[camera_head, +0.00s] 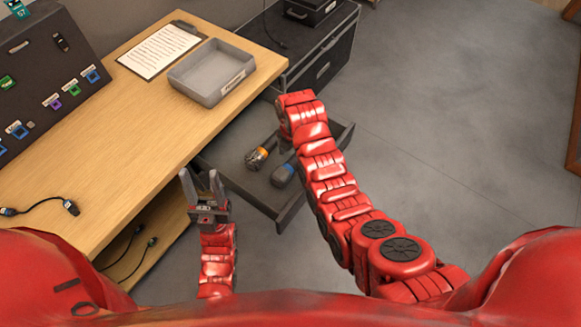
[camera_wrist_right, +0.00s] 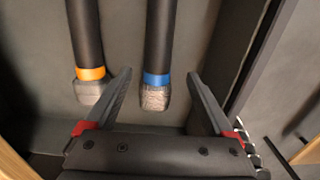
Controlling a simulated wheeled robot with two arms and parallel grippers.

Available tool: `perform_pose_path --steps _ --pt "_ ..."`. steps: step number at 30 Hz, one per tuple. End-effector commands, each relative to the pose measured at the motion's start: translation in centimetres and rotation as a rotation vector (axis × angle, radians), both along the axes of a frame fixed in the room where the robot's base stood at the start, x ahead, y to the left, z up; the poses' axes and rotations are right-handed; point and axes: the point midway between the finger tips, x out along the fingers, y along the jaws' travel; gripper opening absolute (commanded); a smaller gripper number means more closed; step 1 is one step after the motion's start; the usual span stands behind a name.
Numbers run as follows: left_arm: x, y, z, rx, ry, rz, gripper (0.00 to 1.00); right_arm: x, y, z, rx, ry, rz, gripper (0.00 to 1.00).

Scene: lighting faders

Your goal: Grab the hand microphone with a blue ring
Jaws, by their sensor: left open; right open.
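The hand microphone with a blue ring (camera_wrist_right: 157,79) lies in the open drawer, with a dark handle and a grey mesh head. In the head view its head (camera_head: 283,175) shows beside my right arm, which hides the rest. My right gripper (camera_wrist_right: 160,74) is open above the drawer. In the right wrist view the blue ring and mesh head appear between its fingers, with no visible contact; the height gap is unclear. Its fingers are hidden by the arm in the head view. My left gripper (camera_head: 202,178) is open and empty by the table's front edge.
A second microphone with an orange ring (camera_wrist_right: 90,73) lies left of the blue-ringed one. The drawer (camera_head: 291,212) has raised walls close around them. The wooden table (camera_head: 135,120) holds a grey tray (camera_head: 187,90), a clipboard (camera_head: 160,50) and a fader panel (camera_head: 45,75).

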Motion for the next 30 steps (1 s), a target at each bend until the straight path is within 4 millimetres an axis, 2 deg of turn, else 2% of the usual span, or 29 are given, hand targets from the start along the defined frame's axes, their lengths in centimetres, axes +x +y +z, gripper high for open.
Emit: perform_pose_path --steps 5,11,16,27,28,30 --pt "0.0 0.0 0.7 0.000 0.001 0.000 0.50 -0.1 0.1 -0.9 -0.001 0.002 0.000 0.88" --pt "0.0 0.0 1.8 0.000 0.001 0.000 0.50 -0.3 0.5 -3.2 -0.001 0.001 -0.001 0.88" --pt "0.0 0.0 1.8 0.000 0.001 0.000 0.50 -0.3 0.5 -4.9 -0.002 0.003 -0.001 0.88" --pt "0.0 0.0 1.8 0.000 0.001 0.000 0.50 -0.2 0.5 -5.5 0.001 -0.003 -0.002 0.88" --pt "0.0 0.0 1.8 0.000 0.000 0.000 0.50 -0.2 0.5 -5.5 0.001 -0.003 -0.002 0.86" --pt "0.0 0.0 1.8 0.000 0.001 0.000 0.50 -0.2 0.5 -5.5 0.000 -0.003 -0.002 0.73"
